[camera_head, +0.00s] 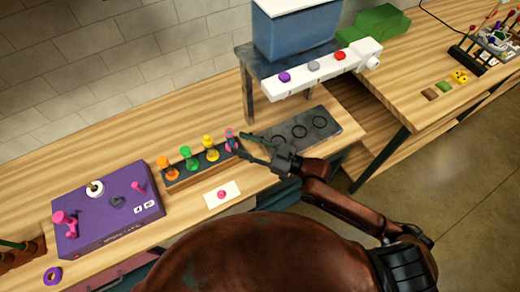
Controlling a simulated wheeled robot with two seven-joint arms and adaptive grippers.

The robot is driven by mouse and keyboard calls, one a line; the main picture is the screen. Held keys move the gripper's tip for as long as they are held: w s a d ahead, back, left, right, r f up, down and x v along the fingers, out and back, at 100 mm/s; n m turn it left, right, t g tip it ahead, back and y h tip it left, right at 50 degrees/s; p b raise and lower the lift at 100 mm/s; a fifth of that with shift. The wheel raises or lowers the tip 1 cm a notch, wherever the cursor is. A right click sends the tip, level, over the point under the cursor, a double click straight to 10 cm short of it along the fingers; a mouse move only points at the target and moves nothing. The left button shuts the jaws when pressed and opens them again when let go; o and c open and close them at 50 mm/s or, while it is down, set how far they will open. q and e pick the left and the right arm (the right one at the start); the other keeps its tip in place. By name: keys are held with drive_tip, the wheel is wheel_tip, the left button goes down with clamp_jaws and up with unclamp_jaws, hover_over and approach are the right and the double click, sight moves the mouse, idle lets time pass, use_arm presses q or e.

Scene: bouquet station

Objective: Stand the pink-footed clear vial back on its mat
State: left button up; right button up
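A small vial-like piece with pink and bluish parts (230,138) stands upright at the right end of the dark rack (175,184). It is too small to tell whether its body is clear. My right gripper (239,143) reaches in from the right, its fingers spread apart and its tips right beside this piece. I cannot tell whether they touch it. A white square mat (211,202) lies on the table in front of the rack, with a small pink round piece (222,194) on it. My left gripper is not in view.
Orange (167,167), green (188,157) and yellow (209,147) pieces stand along the rack. A purple box (90,238) with knobs is at left. A dark tray (335,130) with ring marks lies behind my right gripper. A white button bar (300,80) is above it.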

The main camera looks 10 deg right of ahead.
drive_tip(key=v, duration=0.7)
drive_tip(key=shift+s+b, duration=0.2)
drive_tip(key=shift+b, duration=0.15)
drive_tip(key=shift+d, duration=0.15)
